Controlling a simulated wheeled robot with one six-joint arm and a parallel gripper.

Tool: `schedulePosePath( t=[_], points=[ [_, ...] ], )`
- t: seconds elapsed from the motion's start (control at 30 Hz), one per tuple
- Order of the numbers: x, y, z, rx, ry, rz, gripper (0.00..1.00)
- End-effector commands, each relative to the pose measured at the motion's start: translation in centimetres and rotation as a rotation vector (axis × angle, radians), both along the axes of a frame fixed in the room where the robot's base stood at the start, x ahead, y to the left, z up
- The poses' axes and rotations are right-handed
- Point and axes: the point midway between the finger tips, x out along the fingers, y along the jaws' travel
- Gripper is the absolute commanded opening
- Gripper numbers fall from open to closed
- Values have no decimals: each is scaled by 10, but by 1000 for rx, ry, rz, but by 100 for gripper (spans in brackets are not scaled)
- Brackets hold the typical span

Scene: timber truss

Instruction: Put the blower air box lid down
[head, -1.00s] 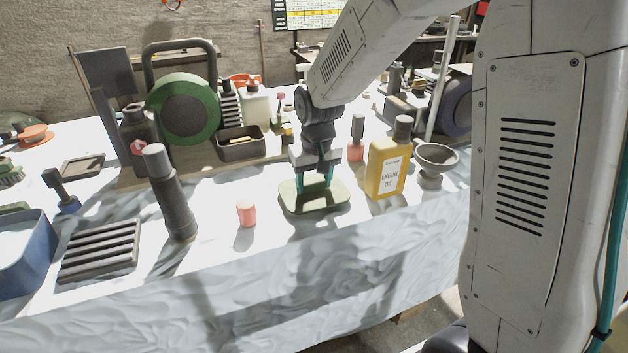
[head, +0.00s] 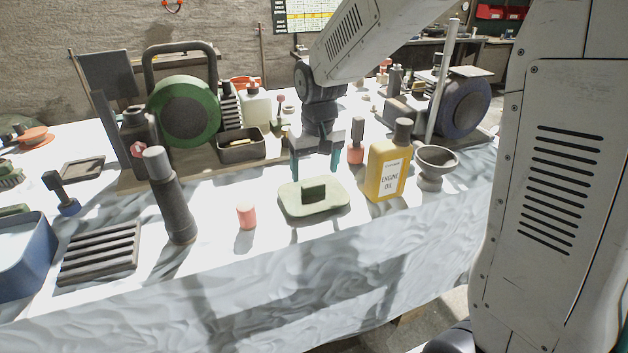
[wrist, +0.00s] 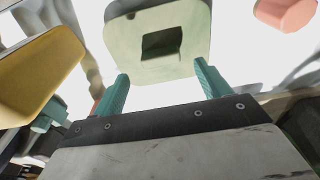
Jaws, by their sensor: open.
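The underside of the lid is hidden.
A yellow engine oil bottle (head: 386,172) and a grey funnel (head: 432,168) stand right of the lid. A small pink cylinder (head: 246,216) and a tall dark cylinder (head: 172,200) stand to its left. A green blower-like wheel (head: 186,110) and a small dark tray (head: 241,147) stand behind.

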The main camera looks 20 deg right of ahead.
Motion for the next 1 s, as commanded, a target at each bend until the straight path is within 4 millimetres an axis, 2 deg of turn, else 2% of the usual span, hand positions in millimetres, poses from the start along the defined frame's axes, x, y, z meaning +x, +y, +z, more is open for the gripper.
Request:
schedulePosePath(
  t=[0.03,0.1,0.3,0.53,0.63,0.77,0.9,1.0],
  points=[
    [-1,0,13,0,-5,0,76],
    [-3,0,28,0,-5,0,76],
    [-6,0,58,0,-3,0,76],
    [-9,0,69,0,-1,0,76],
    [-18,-2,74,0,-1,0,76],
    [-56,-8,92,0,-6,-1,76],
    [-123,-17,110,-1,-7,-2,76],
    [-173,-22,114,-2,-5,-3,76]
  ],
)
